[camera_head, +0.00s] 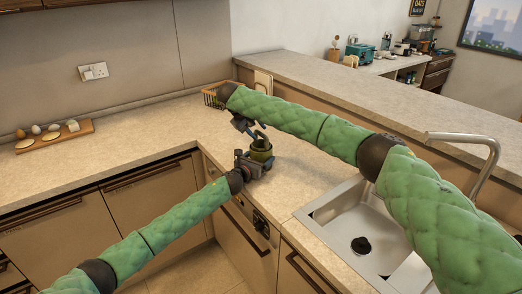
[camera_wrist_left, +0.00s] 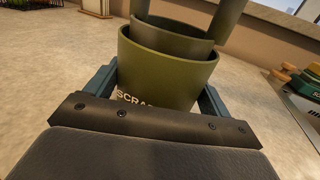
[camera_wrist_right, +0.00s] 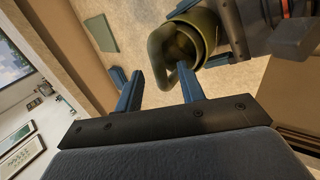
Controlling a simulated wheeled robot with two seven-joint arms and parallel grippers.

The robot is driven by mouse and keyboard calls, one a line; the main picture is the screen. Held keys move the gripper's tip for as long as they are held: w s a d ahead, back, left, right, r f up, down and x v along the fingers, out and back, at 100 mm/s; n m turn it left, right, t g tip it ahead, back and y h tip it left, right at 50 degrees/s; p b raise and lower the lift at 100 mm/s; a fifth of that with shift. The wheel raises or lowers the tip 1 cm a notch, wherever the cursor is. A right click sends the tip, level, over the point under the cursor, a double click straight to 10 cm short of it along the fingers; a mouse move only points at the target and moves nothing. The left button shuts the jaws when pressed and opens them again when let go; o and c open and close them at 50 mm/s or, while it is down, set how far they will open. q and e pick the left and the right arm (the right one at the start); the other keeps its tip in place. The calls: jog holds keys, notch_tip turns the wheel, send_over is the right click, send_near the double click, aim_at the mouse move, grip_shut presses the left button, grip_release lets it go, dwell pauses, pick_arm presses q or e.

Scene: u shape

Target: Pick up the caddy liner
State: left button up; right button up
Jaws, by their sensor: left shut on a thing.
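The olive green caddy (camera_wrist_left: 165,75) carries lettering starting "SCRA" and stands on the counter near its corner; it also shows in the head view (camera_head: 261,155). The caddy liner (camera_wrist_left: 178,38), a smaller green pot with a raised handle, sits inside it with its upper part above the caddy's rim. My left gripper (camera_head: 252,166) is shut on the caddy's sides, low on the body. My right gripper (camera_head: 243,126) is above and beside the caddy. In the right wrist view its fingers (camera_wrist_right: 162,78) are apart, with the liner's loop handle (camera_wrist_right: 160,62) near the fingertips.
A wire basket (camera_head: 212,97) stands at the counter's back corner. A wooden board with eggs (camera_head: 54,135) lies at the far left. The sink (camera_head: 350,225) is at the right, below my right arm.

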aim_at(260, 132)
jog(key=shift+x, duration=1.9)
jog(key=shift+w+a, duration=0.1)
jog(key=shift+w, duration=0.05)
jog(key=shift+c, duration=0.2)
grip_shut()
jog(key=shift+r, duration=0.2)
notch_tip(260, 132, up, 21)
jog(key=shift+f, duration=0.15)
pick_arm(q)
jog(key=o, duration=1.2)
